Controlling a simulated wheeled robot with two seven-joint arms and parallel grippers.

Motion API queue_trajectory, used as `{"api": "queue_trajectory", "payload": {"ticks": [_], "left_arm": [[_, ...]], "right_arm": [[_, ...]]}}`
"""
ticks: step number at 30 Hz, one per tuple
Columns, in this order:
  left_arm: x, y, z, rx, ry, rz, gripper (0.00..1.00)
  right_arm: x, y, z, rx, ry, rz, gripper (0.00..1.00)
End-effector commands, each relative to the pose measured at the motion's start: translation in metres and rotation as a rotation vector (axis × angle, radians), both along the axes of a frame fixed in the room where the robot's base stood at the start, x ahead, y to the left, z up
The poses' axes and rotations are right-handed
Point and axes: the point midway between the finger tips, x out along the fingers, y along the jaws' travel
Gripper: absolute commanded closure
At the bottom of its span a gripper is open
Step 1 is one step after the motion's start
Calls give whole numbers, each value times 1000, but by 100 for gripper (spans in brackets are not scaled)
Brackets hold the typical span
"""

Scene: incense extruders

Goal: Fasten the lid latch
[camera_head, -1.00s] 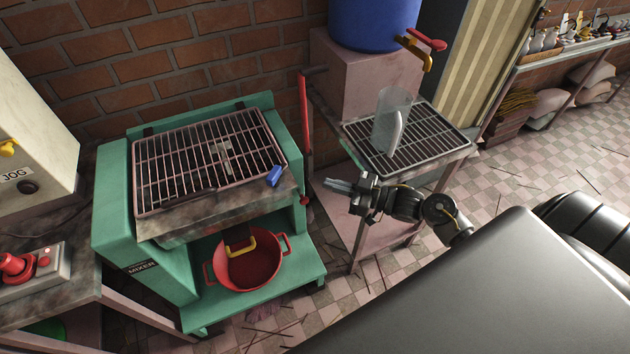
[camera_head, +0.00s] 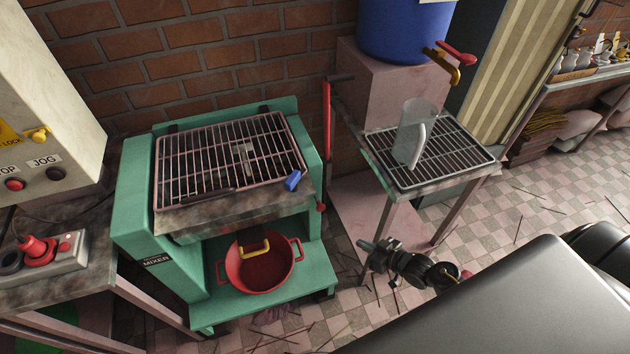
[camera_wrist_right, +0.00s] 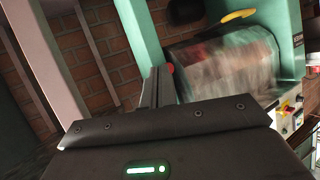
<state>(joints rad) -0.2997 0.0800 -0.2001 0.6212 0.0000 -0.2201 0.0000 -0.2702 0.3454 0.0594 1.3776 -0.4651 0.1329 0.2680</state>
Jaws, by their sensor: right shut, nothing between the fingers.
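The barred lid (camera_head: 205,165) lies flat over the top of the teal mixer (camera_head: 135,215). A small blue piece (camera_head: 293,180), which looks like the latch, sits at the lid's front right corner; whether it is fastened I cannot tell. My right gripper (camera_head: 364,245) is shut and empty, to the right of the mixer and lower in the picture than the blue piece, clear of it. In the right wrist view the closed fingers (camera_wrist_right: 155,88) point toward the mixer's teal frame (camera_wrist_right: 285,30); the blue piece does not show there. My left gripper is not in view.
A red pot (camera_head: 262,282) stands on the mixer's lower shelf. A red lever (camera_head: 326,140) rises right of the mixer. A grated stand (camera_head: 432,160) holds a clear jug (camera_head: 408,150) by a blue barrel (camera_head: 400,35). A control box (camera_head: 45,130) is at left.

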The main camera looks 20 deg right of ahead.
Motion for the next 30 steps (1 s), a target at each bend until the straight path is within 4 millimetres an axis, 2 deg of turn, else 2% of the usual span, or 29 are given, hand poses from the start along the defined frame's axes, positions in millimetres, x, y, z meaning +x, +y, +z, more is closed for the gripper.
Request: {"api": "queue_trajectory", "payload": {"ticks": [1,2,3,5,6,9,12,15,19,30], "left_arm": [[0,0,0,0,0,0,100],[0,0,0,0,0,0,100],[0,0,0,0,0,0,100],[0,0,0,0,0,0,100],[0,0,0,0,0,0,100],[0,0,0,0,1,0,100],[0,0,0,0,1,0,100],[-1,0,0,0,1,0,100],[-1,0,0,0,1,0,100],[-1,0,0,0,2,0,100]], "right_arm": [[-31,6,-56,-29,129,-48,100],[-50,9,-85,-54,201,-71,100],[-79,14,-120,-90,295,-92,100],[-125,23,-165,-144,433,-111,100],[-157,28,-190,-182,518,-117,100],[-232,43,-233,-268,705,-108,100],[-292,53,-256,-338,844,-88,100],[-331,59,-267,-385,931,-68,100],[-352,62,-271,-412,978,-57,100],[-353,62,-271,-414,980,-56,100]]}}
